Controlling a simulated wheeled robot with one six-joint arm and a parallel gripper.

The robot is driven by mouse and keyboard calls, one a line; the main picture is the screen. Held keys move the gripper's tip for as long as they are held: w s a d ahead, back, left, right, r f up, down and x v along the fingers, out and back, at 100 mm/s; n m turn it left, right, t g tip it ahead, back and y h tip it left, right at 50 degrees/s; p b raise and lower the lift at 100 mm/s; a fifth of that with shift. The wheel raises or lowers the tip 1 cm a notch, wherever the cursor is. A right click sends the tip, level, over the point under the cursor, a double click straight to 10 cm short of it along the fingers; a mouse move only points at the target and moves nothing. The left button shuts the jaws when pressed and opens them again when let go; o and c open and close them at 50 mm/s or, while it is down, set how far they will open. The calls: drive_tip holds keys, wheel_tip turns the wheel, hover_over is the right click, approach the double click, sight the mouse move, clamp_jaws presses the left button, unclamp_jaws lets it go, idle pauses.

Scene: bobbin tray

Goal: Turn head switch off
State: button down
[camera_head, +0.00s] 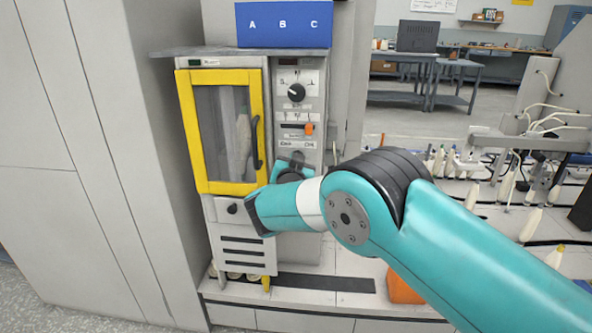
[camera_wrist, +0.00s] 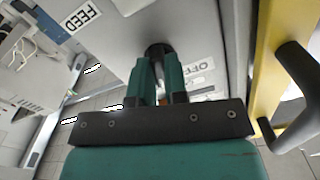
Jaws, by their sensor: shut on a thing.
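A dark round knob (camera_wrist: 157,49), which I take for the head switch, stands on the grey panel in the wrist view. My gripper (camera_wrist: 160,70) has its two teal fingers closed around it. An OFF label (camera_wrist: 203,68) is beside the fingers, partly covered. A FEED label (camera_wrist: 80,15) is farther left. In the head view my gripper (camera_head: 291,166) is at the lower part of the machine's control panel (camera_head: 313,88), where my arm and fingers hide most of the knob. Which way the knob is turned cannot be told.
A yellow-framed door (camera_head: 187,130) with a black handle (camera_head: 257,142) is left of my gripper; the handle (camera_wrist: 298,95) is close in the wrist view. Above are a black dial (camera_head: 296,92) and an orange lever (camera_head: 309,128). A blue ABC box (camera_head: 284,25) sits on top.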

drive_tip(key=n+b, duration=0.2)
drive_tip(key=n, duration=0.9)
drive_tip(key=shift+f, duration=0.15)
idle(0.5)
drive_tip(key=c, duration=1.1)
unclamp_jaws()
drive_tip(key=shift+c, duration=0.2)
drive_tip(key=shift+s, duration=0.1)
drive_tip(key=s+b, duration=0.1)
drive_tip(key=s, duration=1.6)
drive_tip(key=shift+s+a, duration=0.15)
drive_tip(key=shift+a, duration=0.1)
drive_tip(key=shift+d, duration=0.1)
